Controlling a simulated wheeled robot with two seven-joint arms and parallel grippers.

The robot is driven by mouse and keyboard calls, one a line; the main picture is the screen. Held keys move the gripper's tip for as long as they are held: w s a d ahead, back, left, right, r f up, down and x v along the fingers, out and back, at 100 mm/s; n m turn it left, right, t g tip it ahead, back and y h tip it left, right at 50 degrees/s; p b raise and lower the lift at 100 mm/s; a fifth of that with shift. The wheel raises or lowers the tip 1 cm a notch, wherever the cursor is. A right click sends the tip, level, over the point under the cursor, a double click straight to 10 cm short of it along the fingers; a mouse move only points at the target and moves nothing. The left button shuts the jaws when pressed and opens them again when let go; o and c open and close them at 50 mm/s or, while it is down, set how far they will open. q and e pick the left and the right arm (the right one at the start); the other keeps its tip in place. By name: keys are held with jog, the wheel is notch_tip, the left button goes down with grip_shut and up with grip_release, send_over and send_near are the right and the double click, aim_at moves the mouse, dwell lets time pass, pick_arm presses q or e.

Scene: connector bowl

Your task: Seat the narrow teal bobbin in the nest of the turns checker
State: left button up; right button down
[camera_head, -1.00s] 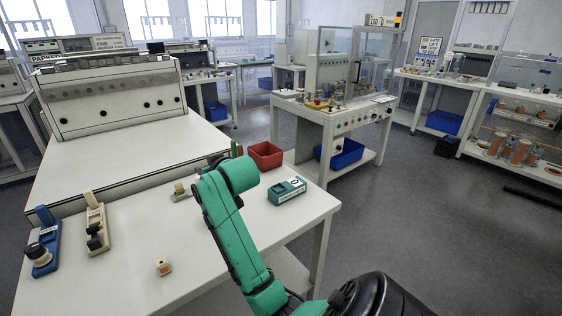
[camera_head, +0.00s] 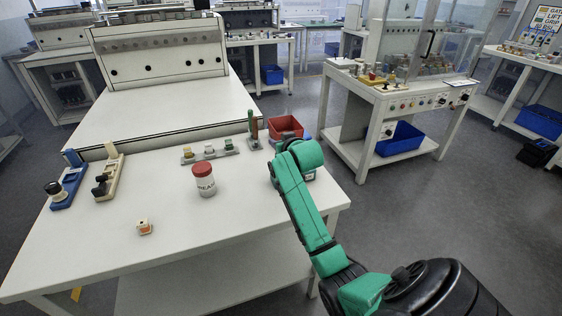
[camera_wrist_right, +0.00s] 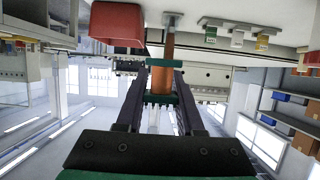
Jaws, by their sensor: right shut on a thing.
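My right gripper (camera_wrist_right: 162,72) is shut on an upright copper-coloured bobbin (camera_wrist_right: 161,50) with a teal flange (camera_wrist_right: 160,96), in the upside-down right wrist view. A slim teal and brown upright (camera_head: 253,122) at the table's back right in the head view appears to be this bobbin. A small grey stand (camera_wrist_right: 172,19) shows just beyond it; I cannot tell whether they touch. My right forearm (camera_head: 305,210) hides the gripper in the head view. The teal box seen earlier on the right of the table is now mostly hidden behind my arm; I cannot tell if it is the turns checker. My left gripper is out of view.
A red bin (camera_head: 285,127) stands beside the bobbin. A grey rack (camera_head: 208,155) with coloured pieces and a red-lidded white jar (camera_head: 205,182) are to its left. Blue (camera_head: 67,185) and cream (camera_head: 108,180) fixtures stand far left.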

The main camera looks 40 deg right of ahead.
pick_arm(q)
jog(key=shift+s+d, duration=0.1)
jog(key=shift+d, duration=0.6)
pick_arm(e)
notch_tip(320, 180, down, 8)
jog(key=shift+d, duration=0.1)
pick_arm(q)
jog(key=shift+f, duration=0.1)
pick_arm(e)
jog(key=shift+f, duration=0.15)
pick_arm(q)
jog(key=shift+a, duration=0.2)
pick_arm(e)
jog(key=c, duration=0.5)
grip_release()
jog(key=shift+c, duration=0.2)
jog(key=shift+s+r, duration=0.1)
jog(key=shift+r, duration=0.15)
jog(key=v, duration=1.2)
jog(key=shift+f, duration=0.1)
